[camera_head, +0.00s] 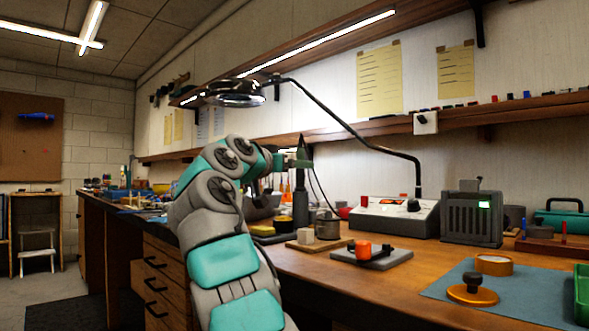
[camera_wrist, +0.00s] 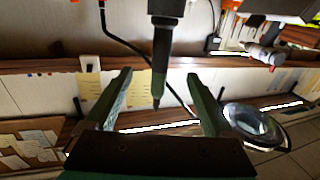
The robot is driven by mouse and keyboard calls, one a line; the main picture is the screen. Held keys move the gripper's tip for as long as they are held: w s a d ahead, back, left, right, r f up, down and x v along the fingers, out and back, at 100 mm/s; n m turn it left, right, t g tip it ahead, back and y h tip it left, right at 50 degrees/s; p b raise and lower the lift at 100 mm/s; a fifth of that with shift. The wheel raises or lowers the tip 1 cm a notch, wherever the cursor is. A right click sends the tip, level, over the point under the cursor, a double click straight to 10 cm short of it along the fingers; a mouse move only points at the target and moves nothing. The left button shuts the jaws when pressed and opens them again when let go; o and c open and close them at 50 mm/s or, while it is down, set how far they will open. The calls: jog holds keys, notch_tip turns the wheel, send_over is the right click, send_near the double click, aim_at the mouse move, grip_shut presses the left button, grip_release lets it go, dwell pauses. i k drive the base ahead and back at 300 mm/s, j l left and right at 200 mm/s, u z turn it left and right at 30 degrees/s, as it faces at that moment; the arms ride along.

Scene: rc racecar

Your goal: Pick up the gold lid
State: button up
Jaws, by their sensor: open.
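A gold lid (camera_head: 472,291) with a dark knob lies on the blue-grey mat at the lower right of the head view. It does not show in the wrist view. My gripper (camera_head: 293,160) is up over the bench near the middle of the head view, far to the left of the lid and apart from it. In the wrist view my gripper (camera_wrist: 159,76) has its two green fingers spread wide. A dark pointed tool (camera_wrist: 162,55) shows between them, but nothing is clearly gripped.
A copper-coloured ring (camera_head: 494,264) lies just behind the lid on the mat (camera_head: 530,300). A green bin (camera_head: 581,294) stands at the right edge. A grey plate with an orange part (camera_head: 364,250), a control box (camera_head: 395,215) and a magnifier lamp (camera_head: 236,93) are nearby.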

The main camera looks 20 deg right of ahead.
aim_at(470, 294)
jog(key=k+j, duration=0.15)
jog(key=j, duration=0.15)
jog(key=k+j, duration=0.15)
jog(key=j, duration=0.15)
jog(key=k+j, duration=0.15)
jog(key=j, duration=0.15)
jog(key=k+j, duration=0.1)
jog(key=j, duration=0.25)
